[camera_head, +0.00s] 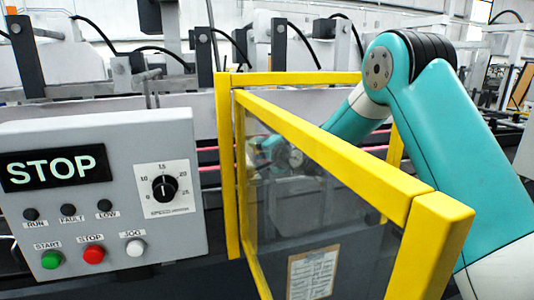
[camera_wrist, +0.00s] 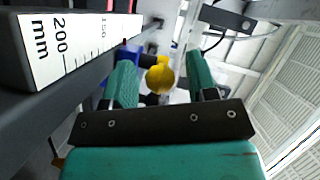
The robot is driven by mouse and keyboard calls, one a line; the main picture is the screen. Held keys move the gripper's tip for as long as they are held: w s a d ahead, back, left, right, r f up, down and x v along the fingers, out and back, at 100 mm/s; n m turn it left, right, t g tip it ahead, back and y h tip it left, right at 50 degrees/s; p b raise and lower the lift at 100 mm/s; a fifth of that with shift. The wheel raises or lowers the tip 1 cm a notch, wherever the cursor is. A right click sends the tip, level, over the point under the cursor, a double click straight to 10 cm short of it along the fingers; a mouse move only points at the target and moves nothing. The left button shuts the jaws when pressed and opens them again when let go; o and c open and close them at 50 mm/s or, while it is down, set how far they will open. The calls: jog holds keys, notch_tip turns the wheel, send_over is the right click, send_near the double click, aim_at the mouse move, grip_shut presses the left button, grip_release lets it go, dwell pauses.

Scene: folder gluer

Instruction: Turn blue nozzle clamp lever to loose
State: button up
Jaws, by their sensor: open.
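My gripper (camera_wrist: 161,62) is open in the wrist view, with one teal finger on each side. A round yellow knob (camera_wrist: 160,78) shows between the fingers; I cannot tell how far beyond them it is. A blue part (camera_wrist: 127,52) shows behind and beside the left finger, partly hidden by it. I cannot tell whether this is the clamp lever or its clamp body, nor which way the lever points. In the head view, my arm reaches behind the clear guard panel, and the lever cannot be made out there.
A white millimetre scale (camera_wrist: 75,45) on a dark bar runs close along the left of the wrist view. The yellow-framed guard (camera_head: 330,150) stands in front of my arm. A grey control box (camera_head: 100,200) showing STOP stands left of it.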

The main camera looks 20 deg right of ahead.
jog(key=b+v, duration=0.5)
jog(key=v, duration=1.2)
jog(key=shift+s+d, duration=0.1)
